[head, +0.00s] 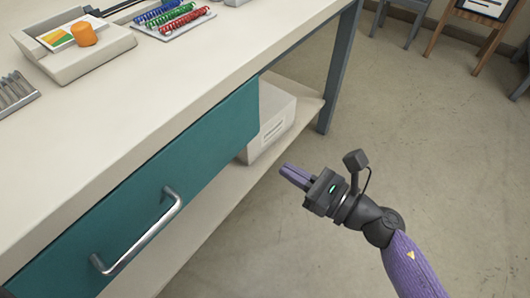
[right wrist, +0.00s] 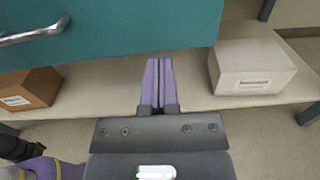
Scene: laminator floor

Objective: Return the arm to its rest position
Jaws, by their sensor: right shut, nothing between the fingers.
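My right gripper (head: 288,172) is shut and empty, its two purple fingers pressed together. In the head view it hangs in free air to the right of the workbench, beside the lower shelf and clear of the teal drawer (head: 150,190). In the right wrist view the gripper (right wrist: 157,66) points toward the bench, below the drawer front (right wrist: 130,28) and above the shelf. My right arm comes in from the lower right. My left gripper does not show in the head view.
The drawer has a metal handle (head: 140,235). A white box (head: 268,125) and a brown box (right wrist: 30,88) sit on the shelf. Floor at right is open; chairs (head: 470,35) stand behind.

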